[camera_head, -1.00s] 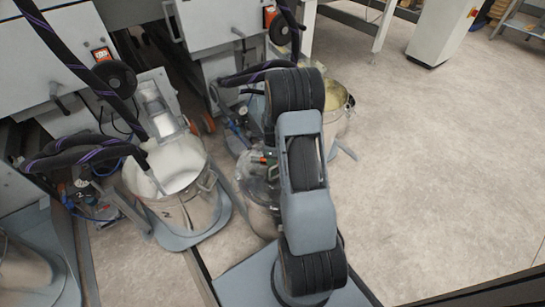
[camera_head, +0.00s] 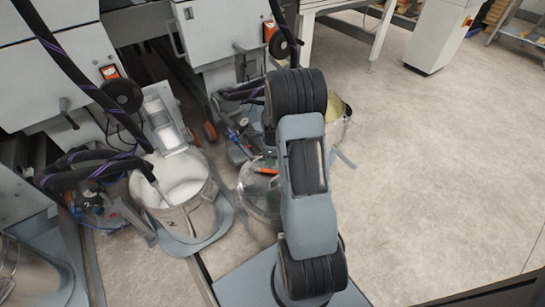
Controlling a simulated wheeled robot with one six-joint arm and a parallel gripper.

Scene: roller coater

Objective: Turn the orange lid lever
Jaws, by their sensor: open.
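A container with a clear lid (camera_head: 256,204) stands on the floor left of my arm, which covers its right side. A small orange-red piece (camera_head: 266,170) shows at the top of this lid, close beside my arm. It looks like the orange lid lever, but it is small and partly covered. My arm rises through the middle of the view in front of it. My gripper does not show; the arm links hide that area, so I cannot tell whether anything touches the lever.
An open metal bucket of white liquid (camera_head: 180,188) stands left of the lidded container, with black hoses (camera_head: 95,165) over it. Another bucket (camera_head: 338,118) shows partly behind my arm. Grey machine cabinets (camera_head: 215,30) stand at the back. The floor (camera_head: 440,170) on the right is clear.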

